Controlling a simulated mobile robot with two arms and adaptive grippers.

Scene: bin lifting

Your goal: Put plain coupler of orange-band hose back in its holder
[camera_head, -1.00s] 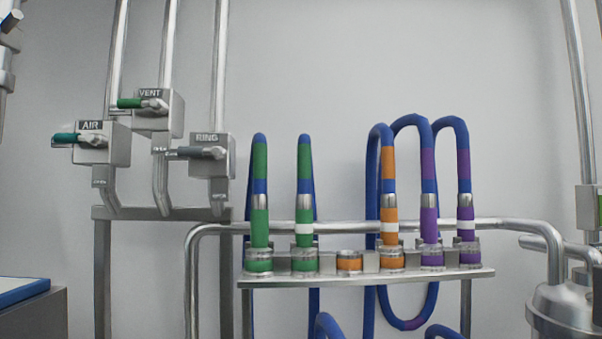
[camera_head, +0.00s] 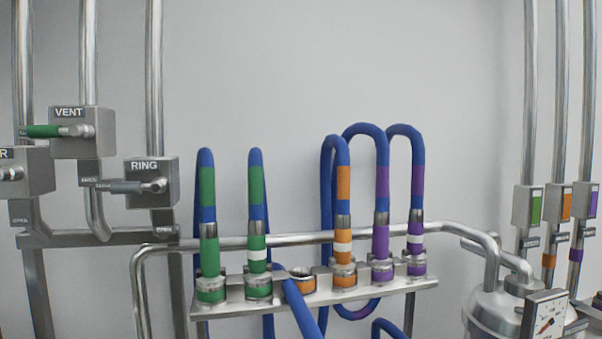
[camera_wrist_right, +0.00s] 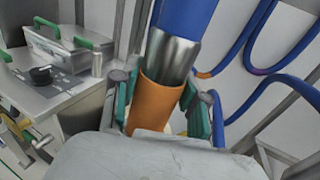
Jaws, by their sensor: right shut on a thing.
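The orange coupler (camera_wrist_right: 156,103), with a silver sleeve and a blue hose above it, is between the fingers of my right gripper (camera_wrist_right: 158,98) in the right wrist view. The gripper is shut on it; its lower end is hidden. In the head view, the empty orange-ringed holder (camera_head: 302,284) sits mid-rack, partly behind a blue hose (camera_head: 303,312) rising from below. The white-banded orange coupler (camera_head: 343,235) stands in the holder to its right. Neither gripper shows in the head view.
Green-banded hoses (camera_head: 208,245) stand left of the empty holder and purple-banded hoses (camera_head: 381,240) stand right on the rack (camera_head: 240,308). A pipe rail (camera_head: 290,241) runs behind. A metal vessel with a gauge (camera_head: 545,319) is at right. Valve boxes (camera_head: 152,183) are at left.

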